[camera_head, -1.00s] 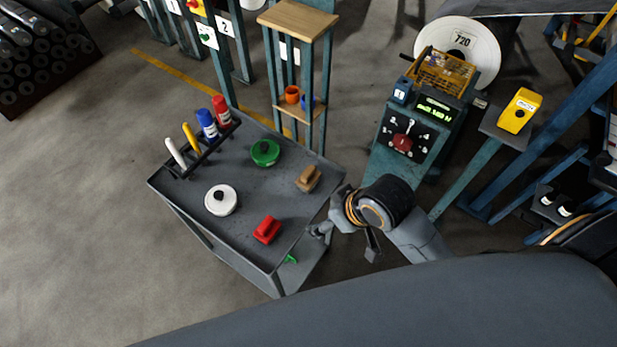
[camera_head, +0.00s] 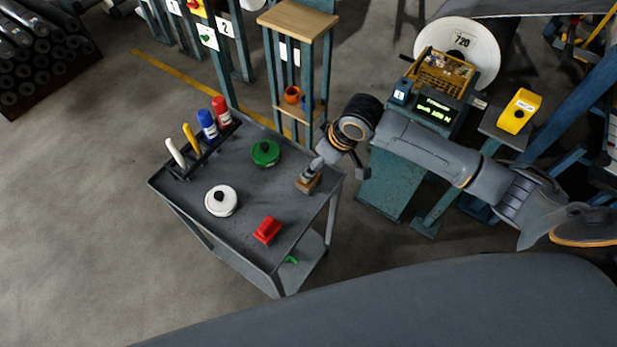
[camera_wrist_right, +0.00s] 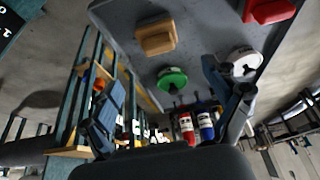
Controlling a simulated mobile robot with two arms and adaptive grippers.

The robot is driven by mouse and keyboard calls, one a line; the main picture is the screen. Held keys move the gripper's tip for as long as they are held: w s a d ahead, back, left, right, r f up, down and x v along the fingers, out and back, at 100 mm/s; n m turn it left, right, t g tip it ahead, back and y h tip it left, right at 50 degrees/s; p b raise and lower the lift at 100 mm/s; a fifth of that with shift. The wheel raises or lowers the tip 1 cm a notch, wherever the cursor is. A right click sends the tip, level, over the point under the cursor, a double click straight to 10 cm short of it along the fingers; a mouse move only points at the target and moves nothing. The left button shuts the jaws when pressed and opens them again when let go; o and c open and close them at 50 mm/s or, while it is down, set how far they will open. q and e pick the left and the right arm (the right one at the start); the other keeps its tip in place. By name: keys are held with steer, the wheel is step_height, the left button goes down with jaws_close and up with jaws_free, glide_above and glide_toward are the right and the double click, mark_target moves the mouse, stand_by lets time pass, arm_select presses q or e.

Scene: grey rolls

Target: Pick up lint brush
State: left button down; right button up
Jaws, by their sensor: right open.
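A wooden brush-like block (camera_head: 310,187) lies near the right edge of the grey cart top, partly hidden by my right gripper (camera_head: 309,176). In the right wrist view, the wooden block (camera_wrist_right: 157,37) is seen beyond the open fingers (camera_wrist_right: 163,80), with nothing between them. I cannot tell whether the gripper touches the block. A red brush-like block (camera_head: 266,230) lies nearer the front of the cart and also shows in the wrist view (camera_wrist_right: 268,10). I cannot tell which block is the lint brush. My left gripper is not in view.
The cart top (camera_head: 240,180) also holds a white round lidded item (camera_head: 221,200), a green one (camera_head: 265,153), and a rack with several upright markers and cans (camera_head: 207,123). A tall wood-topped stand (camera_head: 298,22) and a control console (camera_head: 400,170) stand behind.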

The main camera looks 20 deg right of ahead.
mark_target(313, 180)
steer(key=x, duration=0.4)
steer(key=shift+s+p+x, duration=0.2)
steer(key=shift+p+x, duration=0.35)
steer(key=shift+x, duration=2.2)
steer(key=shift+d, duration=0.25)
steer(key=c, duration=1.3)
